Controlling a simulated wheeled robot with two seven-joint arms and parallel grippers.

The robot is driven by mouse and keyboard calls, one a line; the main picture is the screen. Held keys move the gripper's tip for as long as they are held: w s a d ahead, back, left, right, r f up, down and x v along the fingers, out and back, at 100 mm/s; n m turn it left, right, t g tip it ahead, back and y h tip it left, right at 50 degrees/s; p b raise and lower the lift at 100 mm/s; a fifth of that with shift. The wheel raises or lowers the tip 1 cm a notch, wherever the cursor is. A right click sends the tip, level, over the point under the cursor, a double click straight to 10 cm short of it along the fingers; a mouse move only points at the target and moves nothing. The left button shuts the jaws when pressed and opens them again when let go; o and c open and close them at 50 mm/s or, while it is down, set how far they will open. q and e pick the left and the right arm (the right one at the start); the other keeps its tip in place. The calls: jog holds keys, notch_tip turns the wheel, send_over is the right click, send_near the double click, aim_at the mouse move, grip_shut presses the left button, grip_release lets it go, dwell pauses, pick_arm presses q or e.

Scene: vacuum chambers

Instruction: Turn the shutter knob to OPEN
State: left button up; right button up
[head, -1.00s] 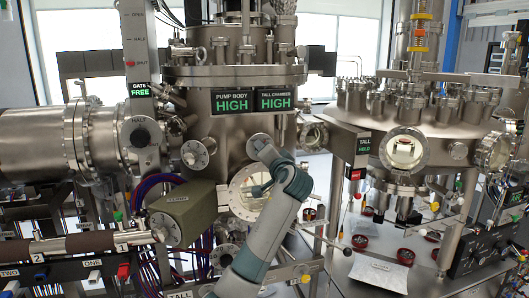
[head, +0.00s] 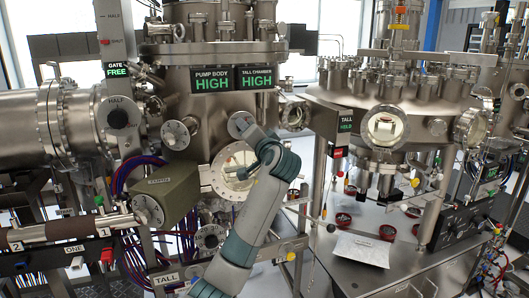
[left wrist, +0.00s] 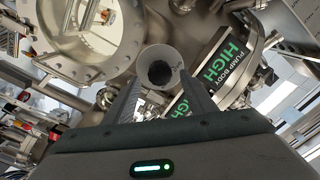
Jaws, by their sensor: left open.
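In the left wrist view my left gripper (left wrist: 160,84) is open, its two fingers on either side of a round grey knob-like part (left wrist: 160,55) with a dark centre. I cannot tell whether the fingers touch it, and no shutter label is readable on it. In the head view my left arm reaches up in front of the chamber window (head: 222,180); its gripper is hidden or not distinct there. My right gripper is not in view.
The PUMP BODY and TALL CHAMBER signs (head: 232,79) read HIGH above the window. An olive box (head: 172,195) juts out left of my arm. A steel table (head: 378,275) with a white sheet (head: 361,249) and several red-rimmed parts stands at right.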

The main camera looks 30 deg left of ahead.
pick_arm(q)
jog(key=b+v, duration=0.6)
jog(key=v, duration=0.8)
jog(key=shift+d, duration=0.25)
jog(key=shift+f, duration=0.1)
